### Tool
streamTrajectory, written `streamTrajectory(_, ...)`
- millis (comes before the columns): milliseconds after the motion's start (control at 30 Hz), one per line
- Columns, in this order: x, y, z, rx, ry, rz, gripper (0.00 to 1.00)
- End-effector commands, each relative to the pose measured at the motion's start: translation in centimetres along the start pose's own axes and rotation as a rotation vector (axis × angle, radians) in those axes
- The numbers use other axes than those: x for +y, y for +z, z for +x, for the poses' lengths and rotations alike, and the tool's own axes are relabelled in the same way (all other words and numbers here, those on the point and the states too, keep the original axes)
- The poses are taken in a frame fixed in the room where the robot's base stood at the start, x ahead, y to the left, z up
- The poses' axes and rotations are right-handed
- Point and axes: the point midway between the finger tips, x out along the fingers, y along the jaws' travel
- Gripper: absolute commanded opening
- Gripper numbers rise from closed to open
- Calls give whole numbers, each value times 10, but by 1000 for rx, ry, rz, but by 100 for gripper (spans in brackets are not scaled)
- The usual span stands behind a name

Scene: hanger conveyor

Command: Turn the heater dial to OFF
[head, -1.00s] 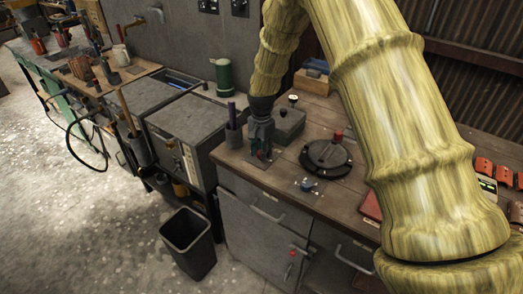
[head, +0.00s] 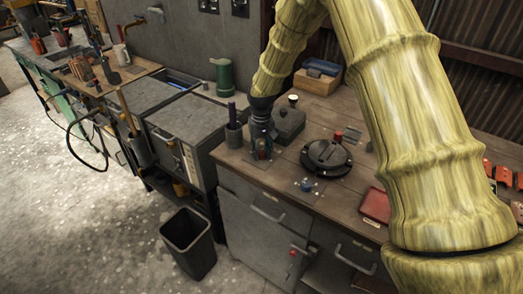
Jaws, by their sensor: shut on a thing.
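My gripper (head: 262,149) points straight down at the near left corner of the wooden workbench (head: 285,164). It is shut on a small dial there, which shows only as a bit of red and blue between and below the fingers. The fingers hide most of this dial, so its pointer and any OFF mark cannot be read. A second small control with a blue knob (head: 307,185) sits on a light plate to the right, apart from my gripper.
A round black device (head: 326,157) with a red knob stands right of my gripper. A red tray (head: 375,205) lies farther right. A black bin (head: 188,243) stands on the floor.

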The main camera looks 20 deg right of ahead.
Motion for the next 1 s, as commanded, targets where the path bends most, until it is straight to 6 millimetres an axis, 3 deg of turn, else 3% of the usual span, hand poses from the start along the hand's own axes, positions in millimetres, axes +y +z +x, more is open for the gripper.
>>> streamTrajectory(600,1,-2,-2,4,0,-545,6)
streamTrajectory(1000,1,-2,-2,3,2,-724,6)
